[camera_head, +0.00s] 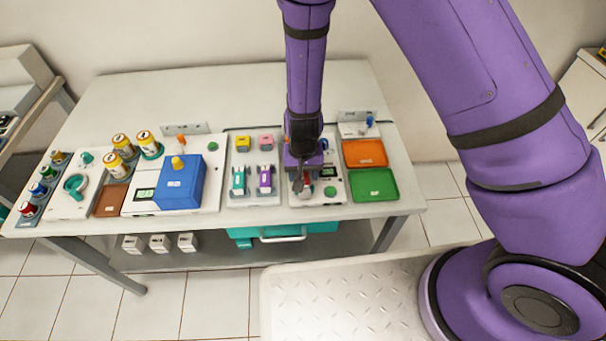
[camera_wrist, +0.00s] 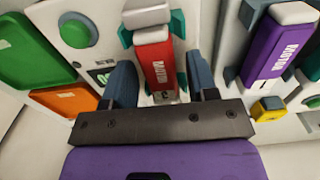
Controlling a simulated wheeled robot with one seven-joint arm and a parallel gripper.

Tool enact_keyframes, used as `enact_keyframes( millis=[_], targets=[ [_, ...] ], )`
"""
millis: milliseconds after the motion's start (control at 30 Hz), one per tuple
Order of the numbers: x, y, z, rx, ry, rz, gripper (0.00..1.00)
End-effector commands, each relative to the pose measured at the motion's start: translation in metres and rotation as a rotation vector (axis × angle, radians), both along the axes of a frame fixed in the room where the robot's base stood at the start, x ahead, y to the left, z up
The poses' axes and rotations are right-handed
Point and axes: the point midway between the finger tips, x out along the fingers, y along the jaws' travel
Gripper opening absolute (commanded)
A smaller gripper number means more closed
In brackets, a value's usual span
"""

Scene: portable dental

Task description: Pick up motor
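A red motor (camera_wrist: 156,66) with a light grey end and lettering on its side sits in a teal holder (camera_wrist: 177,23) on a white panel in the wrist view. My gripper (camera_wrist: 160,75) is open, with one blue-grey finger on each side of the red motor. A small gap shows on the right; on the left the finger is very near, and I cannot tell if it touches. In the head view my gripper (camera_head: 304,178) points down over the right-hand panel (camera_head: 330,197) and mostly hides the red motor.
A purple motor (camera_wrist: 277,47) stands beside it in its own holder, with a teal motor (camera_head: 239,179) farther left in the head view. Green (camera_head: 374,184) and orange (camera_head: 365,152) trays lie to the right. A blue box (camera_head: 180,183) stands left.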

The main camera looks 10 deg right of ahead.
Motion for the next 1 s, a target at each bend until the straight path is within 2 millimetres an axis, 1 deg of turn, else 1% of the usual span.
enact_keyframes(
  millis=[33, 67, 100, 167, 200, 233, 267, 467, 667, 867, 1000],
  targets=[
    [0.000, 0.000, 0.000, 0.000, 0.000, 0.000, 0.41],
    [0.000, 0.000, 0.000, 0.000, 0.000, 0.000, 0.34],
    [0.000, 0.000, 0.000, 0.000, 0.000, 0.000, 0.25],
    [0.000, 0.000, 0.000, 0.000, 0.000, 0.000, 0.11],
    [0.000, 0.000, 0.000, 0.000, 0.000, 0.000, 0.07],
    [0.000, 0.000, 0.000, 0.000, 0.000, 0.000, 0.07],
    [0.000, 0.000, 0.000, 0.000, 0.000, 0.000, 0.03],
    [0.000, 0.000, 0.001, 0.000, 0.000, 0.000, 0.03],
    [0.000, 0.000, 0.011, 0.001, -0.001, 0.001, 0.03],
    [0.001, 0.001, 0.035, 0.002, -0.003, 0.002, 0.03],
    [0.000, 0.001, 0.056, 0.002, -0.003, 0.002, 0.03]
  ],
)
